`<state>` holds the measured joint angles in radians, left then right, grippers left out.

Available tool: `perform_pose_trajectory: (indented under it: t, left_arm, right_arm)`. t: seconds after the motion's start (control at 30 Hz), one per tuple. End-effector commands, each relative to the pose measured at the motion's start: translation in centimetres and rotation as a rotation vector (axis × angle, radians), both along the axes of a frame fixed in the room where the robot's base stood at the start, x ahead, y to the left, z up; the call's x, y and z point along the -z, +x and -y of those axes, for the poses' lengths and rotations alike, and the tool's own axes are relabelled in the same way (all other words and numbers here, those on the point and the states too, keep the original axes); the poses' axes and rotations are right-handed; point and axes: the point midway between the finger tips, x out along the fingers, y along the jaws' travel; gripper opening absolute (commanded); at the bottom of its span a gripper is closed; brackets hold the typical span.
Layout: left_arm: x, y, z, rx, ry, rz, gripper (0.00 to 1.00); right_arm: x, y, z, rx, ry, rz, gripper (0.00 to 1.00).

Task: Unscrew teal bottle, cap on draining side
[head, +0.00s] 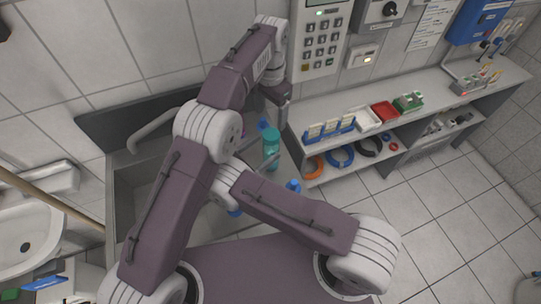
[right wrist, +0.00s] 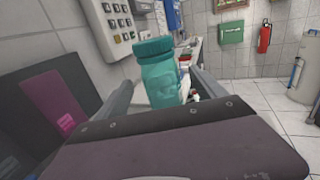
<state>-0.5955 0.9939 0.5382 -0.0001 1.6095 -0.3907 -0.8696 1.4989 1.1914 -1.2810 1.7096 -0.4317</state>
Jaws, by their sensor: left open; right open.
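The teal bottle (head: 271,149) stands upright at the right end of the sink unit, with its darker teal cap (right wrist: 153,46) on top. In the right wrist view the bottle body (right wrist: 166,82) is between the two fingers of my right gripper (right wrist: 165,92), which is open; I cannot tell whether either finger touches it. In the head view my right gripper (head: 259,158) is low beside the bottle, partly hidden by my arms. My left gripper (head: 281,95) is open, above and behind the bottle. The draining side is mostly hidden by my arms.
Blue-capped items stand close by, one behind the bottle (head: 263,125) and one in front (head: 293,186). A tap (head: 155,122) arches over the sink basin (head: 135,182) on the left. A shelf (head: 430,97) with racks and trays is at right. The wall keypad (head: 320,42) is behind.

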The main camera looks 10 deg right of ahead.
Motion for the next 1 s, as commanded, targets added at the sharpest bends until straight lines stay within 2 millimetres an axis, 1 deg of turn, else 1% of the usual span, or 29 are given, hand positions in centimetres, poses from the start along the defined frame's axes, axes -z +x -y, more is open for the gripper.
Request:
perform_pose_trajectory:
  t: [0.03,0.1,0.2,0.47,0.5,0.57,0.6,0.67,0.7,0.77,0.8,0.93,1.0]
  left_arm:
    - [0.0,0.0,0.0,0.0,0.0,0.0,0.74]
    - [0.0,0.0,0.0,0.0,0.0,0.0,0.74]
    - [0.0,0.0,0.0,0.0,0.0,0.0,0.74]
    - [0.0,0.0,0.0,-0.001,0.0,0.0,0.74]
    - [0.0,0.0,0.0,-0.001,0.0,0.0,0.74]
    - [0.0,0.0,0.0,-0.001,0.0,0.0,0.74]
    - [0.0,0.0,0.0,-0.001,0.0,0.0,0.74]
    - [0.0,0.0,0.0,-0.001,0.0,0.0,0.74]
    - [0.0,0.0,0.0,-0.001,0.0,0.0,0.74]
    - [0.0,0.0,0.0,-0.001,0.0,0.0,0.74]
    - [0.0,0.0,0.0,-0.001,0.0,0.0,0.74]
    - [0.0,0.0,0.0,0.016,0.0,0.0,0.74]
    - [0.0,0.0,0.0,0.089,0.0,0.0,0.74]
  right_arm:
    - [-0.1,0.4,0.7,0.002,-0.001,-0.001,0.8]
    - [0.0,0.9,1.5,0.002,0.0,-0.001,0.8]
    - [0.0,1.3,2.1,0.001,0.0,0.0,0.8]
    - [0.0,1.4,2.3,0.0,0.001,-0.001,0.8]
    - [0.0,1.4,2.3,0.0,0.001,-0.001,0.74]
    - [0.0,1.4,2.3,0.0,0.001,-0.001,0.58]
    - [0.0,1.4,2.3,0.0,0.001,-0.001,0.46]
    - [0.0,1.4,2.3,0.0,0.001,-0.001,0.3]
    - [0.0,1.4,2.3,0.0,0.001,-0.001,0.19]
    - [0.0,1.4,2.3,0.0,0.001,-0.001,0.02]
    - [0.0,1.4,2.3,0.0,0.001,-0.001,0.0]
    - [0.0,1.4,2.3,0.0,0.002,-0.001,0.0]
    - [0.0,1.4,2.3,0.0,0.002,-0.001,0.0]
